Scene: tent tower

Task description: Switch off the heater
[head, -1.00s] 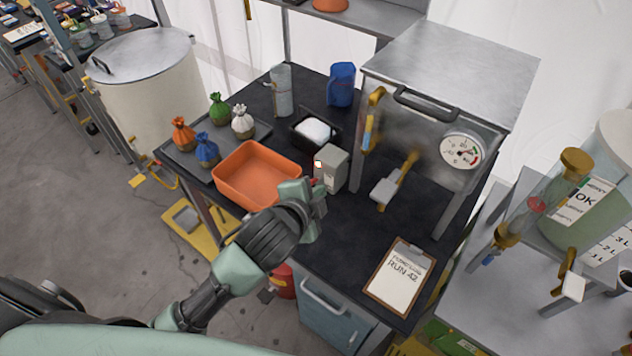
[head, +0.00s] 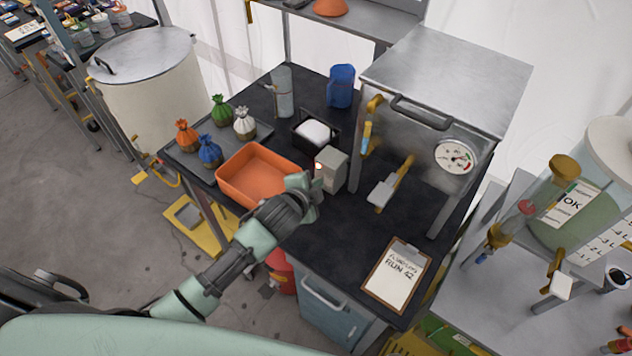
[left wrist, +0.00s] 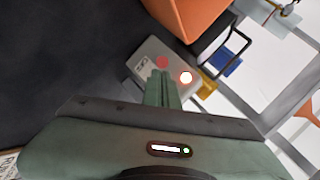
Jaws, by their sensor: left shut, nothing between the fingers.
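A small grey control box (head: 332,172) stands on the dark bench, in front of the large metal cabinet with a dial gauge (head: 455,157). In the left wrist view the box (left wrist: 146,68) shows a dull red round button (left wrist: 162,62) and a bright, lit red-white lamp (left wrist: 186,77). My left gripper (head: 314,186) is shut and empty, just in front of the box's face. In the left wrist view its fingertips (left wrist: 160,78) point at the box close below the dull red button; I cannot tell whether they touch. My right gripper is not in view.
An orange tray (head: 258,176) is close to the left gripper. Behind it are a black holder with a white block (head: 314,131), a blue jug (head: 341,86) and several tied sacks (head: 209,150). A clipboard (head: 397,275) lies at the bench's front right.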

